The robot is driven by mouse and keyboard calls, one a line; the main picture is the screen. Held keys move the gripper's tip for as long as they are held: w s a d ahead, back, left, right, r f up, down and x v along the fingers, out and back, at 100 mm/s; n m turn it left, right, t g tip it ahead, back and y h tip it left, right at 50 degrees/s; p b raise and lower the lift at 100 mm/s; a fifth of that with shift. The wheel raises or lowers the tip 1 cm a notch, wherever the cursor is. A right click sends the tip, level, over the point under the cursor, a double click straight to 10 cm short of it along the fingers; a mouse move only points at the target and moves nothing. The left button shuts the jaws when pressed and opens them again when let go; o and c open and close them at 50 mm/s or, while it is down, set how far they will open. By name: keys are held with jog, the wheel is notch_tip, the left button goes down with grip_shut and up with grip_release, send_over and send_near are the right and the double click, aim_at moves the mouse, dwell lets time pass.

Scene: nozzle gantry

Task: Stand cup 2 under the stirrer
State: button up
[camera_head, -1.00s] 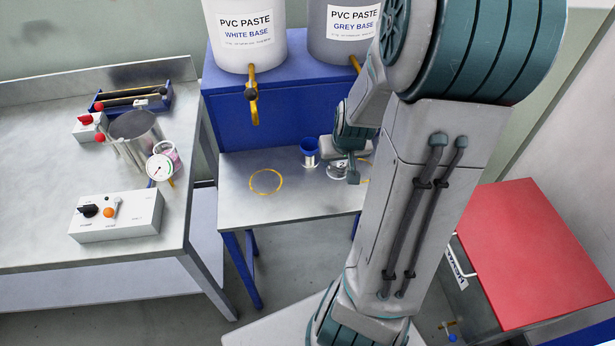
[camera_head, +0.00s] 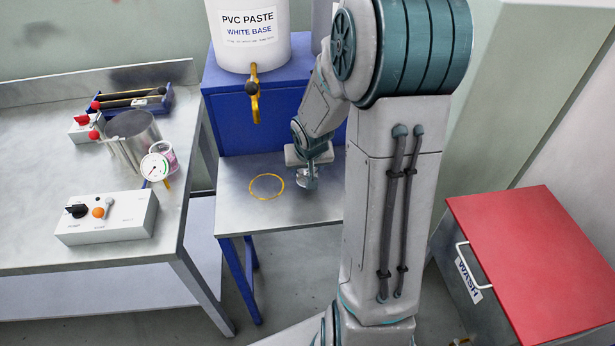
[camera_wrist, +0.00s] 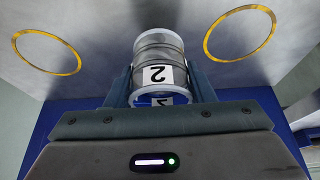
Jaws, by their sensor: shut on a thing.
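My gripper (camera_head: 307,172) is shut on cup 2 (camera_wrist: 158,50), a metal cup with a white label reading 2. In the head view cup 2 (camera_head: 306,183) is small and partly hidden by the fingers, over the small steel table just right of a yellow ring (camera_head: 267,186). In the wrist view the cup sits between both fingers (camera_wrist: 160,88), with yellow rings on either side. I cannot tell whether it touches the table. I cannot pick out the stirrer for certain.
The left bench (camera_head: 55,175) carries a control box (camera_head: 107,217), a metal pot (camera_head: 133,140), a dial gauge (camera_head: 155,167) and a blue tray (camera_head: 130,100). A white paste tank (camera_head: 249,45) stands behind the small table. A red-lidded wash bin (camera_head: 540,260) stands at right.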

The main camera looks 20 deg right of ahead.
jog(key=shift+f, duration=1.4)
jog(key=shift+f+b, duration=0.1)
jog(key=shift+b, duration=0.25)
jog(key=shift+f, duration=0.15)
jog(key=o, duration=1.1)
jog(key=shift+o, duration=0.2)
jog(key=shift+r, duration=0.2)
